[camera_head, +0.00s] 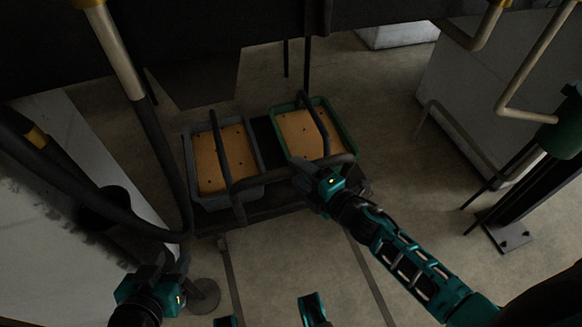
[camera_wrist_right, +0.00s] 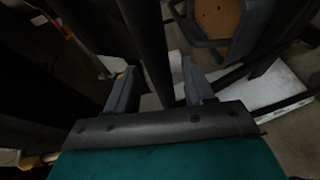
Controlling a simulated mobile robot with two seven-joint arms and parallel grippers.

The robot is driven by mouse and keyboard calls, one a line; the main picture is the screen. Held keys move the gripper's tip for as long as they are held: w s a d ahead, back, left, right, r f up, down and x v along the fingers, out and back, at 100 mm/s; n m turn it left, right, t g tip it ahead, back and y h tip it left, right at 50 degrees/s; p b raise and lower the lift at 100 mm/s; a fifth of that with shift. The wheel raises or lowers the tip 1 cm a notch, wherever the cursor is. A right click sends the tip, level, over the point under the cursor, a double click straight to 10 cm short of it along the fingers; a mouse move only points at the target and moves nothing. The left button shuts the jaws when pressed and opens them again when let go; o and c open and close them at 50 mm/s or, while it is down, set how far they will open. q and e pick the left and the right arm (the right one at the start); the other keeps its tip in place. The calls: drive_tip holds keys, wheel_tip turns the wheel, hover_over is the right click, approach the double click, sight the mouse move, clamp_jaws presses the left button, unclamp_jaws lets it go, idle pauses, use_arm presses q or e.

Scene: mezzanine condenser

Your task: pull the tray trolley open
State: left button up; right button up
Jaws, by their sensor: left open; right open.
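The tray trolley (camera_head: 290,203) stands on the floor in the middle of the head view. It carries a grey tray (camera_head: 258,178) on the left and a green tray (camera_head: 345,136) on the right. My left gripper (camera_head: 158,268) is open, low at the left, away from the trolley.
Both trays hold orange-brown slabs with dark holes. Dark pipes and a pale panel (camera_head: 90,150) stand at the left. A grey cabinet (camera_head: 480,85) and a dark post on a floor plate (camera_head: 507,236) stand at the right. The floor (camera_head: 290,260) in front of the trolley is largely clear.

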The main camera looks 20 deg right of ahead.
sight(291, 167)
drive_tip(key=shift+x, duration=1.95)
drive_tip(key=shift+c, duration=0.3)
clamp_jaws()
